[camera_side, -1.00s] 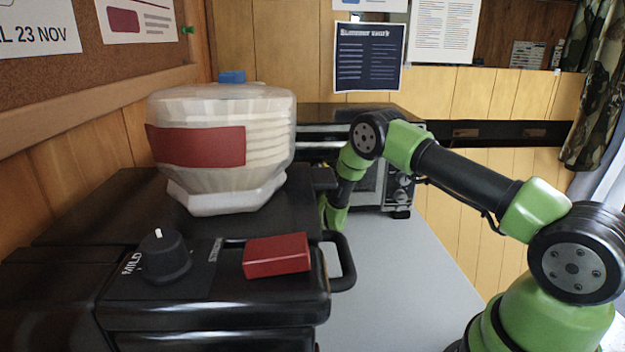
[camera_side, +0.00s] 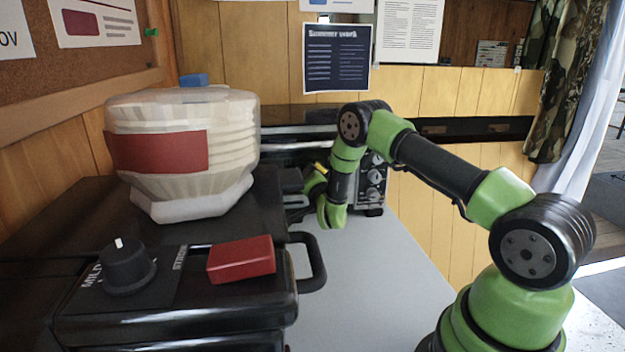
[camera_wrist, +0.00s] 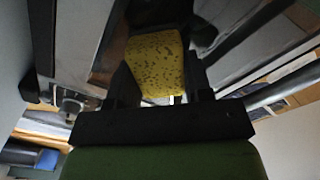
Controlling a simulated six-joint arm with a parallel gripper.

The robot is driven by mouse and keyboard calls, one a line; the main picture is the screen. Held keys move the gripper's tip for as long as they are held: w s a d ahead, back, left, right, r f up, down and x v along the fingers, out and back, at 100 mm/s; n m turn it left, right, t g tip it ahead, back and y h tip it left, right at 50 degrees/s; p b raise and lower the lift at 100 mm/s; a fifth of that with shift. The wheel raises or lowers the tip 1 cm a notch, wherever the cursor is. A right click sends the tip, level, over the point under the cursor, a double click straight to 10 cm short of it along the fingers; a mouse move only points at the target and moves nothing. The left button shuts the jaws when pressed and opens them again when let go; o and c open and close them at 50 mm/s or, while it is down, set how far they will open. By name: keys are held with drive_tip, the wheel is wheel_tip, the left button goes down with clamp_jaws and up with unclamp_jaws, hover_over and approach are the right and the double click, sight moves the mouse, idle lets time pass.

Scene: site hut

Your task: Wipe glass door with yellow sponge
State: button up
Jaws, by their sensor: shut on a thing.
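The yellow sponge (camera_wrist: 155,65), speckled with dark spots, is between my gripper's fingers (camera_wrist: 157,88) in the wrist view. My gripper is shut on it. In the side view only a small yellow bit of the sponge (camera_side: 320,168) shows, beside my green wrist. My gripper (camera_side: 298,190) there is low over the counter, in front of a small oven with knobs (camera_side: 375,185). Its glass door is mostly hidden behind my arm and the black machine. I cannot tell whether the sponge touches the glass.
A black machine (camera_side: 180,300) with a dial (camera_side: 127,266) and a handle (camera_side: 312,262) fills the left front. A red block (camera_side: 241,259) and a pale ribbed container (camera_side: 185,150) stand on it. The grey counter (camera_side: 360,270) is clear at front right.

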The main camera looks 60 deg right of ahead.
drive_tip(key=shift+w+a, duration=1.5)
drive_tip(key=shift+w+a+r, duration=0.15)
drive_tip(key=shift+w+a, duration=1.25)
drive_tip(key=shift+w, duration=0.3)
drive_tip(key=shift+c, duration=0.4)
drive_tip(key=shift+w+a, duration=1.15)
drive_tip(key=shift+a, duration=0.2)
drive_tip(key=shift+a, duration=0.1)
drive_tip(key=shift+v, duration=2.95)
drive_tip(key=v, duration=0.3)
